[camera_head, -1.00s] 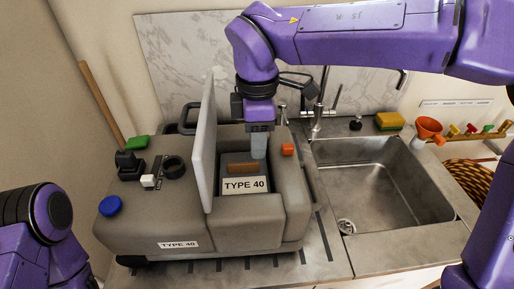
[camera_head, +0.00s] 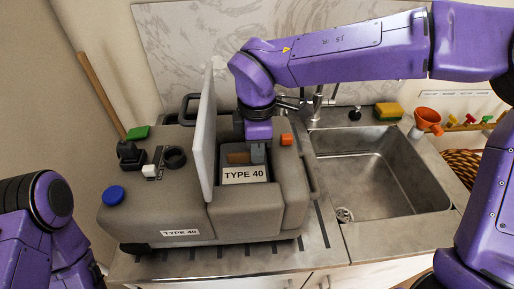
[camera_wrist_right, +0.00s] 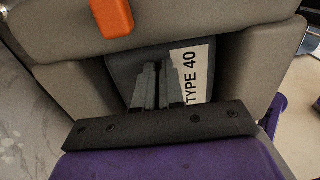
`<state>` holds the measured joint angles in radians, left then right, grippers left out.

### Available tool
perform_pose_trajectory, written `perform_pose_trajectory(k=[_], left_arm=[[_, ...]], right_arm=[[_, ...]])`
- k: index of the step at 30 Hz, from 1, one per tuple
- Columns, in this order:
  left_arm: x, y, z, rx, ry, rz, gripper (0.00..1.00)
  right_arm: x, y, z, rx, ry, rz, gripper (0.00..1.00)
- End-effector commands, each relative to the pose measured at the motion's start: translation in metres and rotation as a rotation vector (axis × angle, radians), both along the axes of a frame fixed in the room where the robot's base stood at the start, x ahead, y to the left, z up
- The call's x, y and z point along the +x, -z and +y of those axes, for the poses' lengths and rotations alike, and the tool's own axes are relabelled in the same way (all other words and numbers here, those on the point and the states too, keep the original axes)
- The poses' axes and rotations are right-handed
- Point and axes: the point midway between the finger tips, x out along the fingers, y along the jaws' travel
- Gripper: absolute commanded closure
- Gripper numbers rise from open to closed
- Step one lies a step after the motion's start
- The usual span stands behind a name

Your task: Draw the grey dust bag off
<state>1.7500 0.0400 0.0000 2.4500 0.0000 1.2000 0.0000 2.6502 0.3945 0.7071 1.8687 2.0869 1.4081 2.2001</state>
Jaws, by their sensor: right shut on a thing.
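The grey dust bag (camera_head: 229,170) sits in the open compartment of a grey-brown machine (camera_head: 165,215). My right gripper (camera_head: 257,156) reaches down into the compartment, at the right of the brown piece. In the right wrist view, its fingers (camera_wrist_right: 158,88) are close together over the grey bag beside the label. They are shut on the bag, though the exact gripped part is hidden. My left arm shows at the lower left, but its gripper is out of view.
The grey lid (camera_head: 204,135) stands upright left of the compartment. An orange button (camera_head: 286,140) is at its right. A blue knob (camera_head: 113,195) and a green block (camera_head: 137,132) are on the machine's left. A sink (camera_head: 375,180) lies to the right.

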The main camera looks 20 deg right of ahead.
Motion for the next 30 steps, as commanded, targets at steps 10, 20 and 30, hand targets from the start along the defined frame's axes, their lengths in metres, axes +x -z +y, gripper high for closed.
perform_pose_trajectory(k=[10, 20, 30], left_arm=[[0.000, -0.002, 0.000, 0.000, 0.000, 0.000, 0.62], [0.000, -0.005, 0.000, 0.000, 0.000, 0.000, 0.62], [0.000, -0.005, 0.000, 0.000, 0.000, 0.000, 0.62]], right_arm=[[0.000, -0.006, 0.000, 0.001, 0.000, -0.001, 1.00], [0.001, -0.012, 0.000, 0.002, 0.000, -0.002, 1.00], [0.000, -0.013, 0.000, 0.001, 0.000, -0.002, 1.00]])
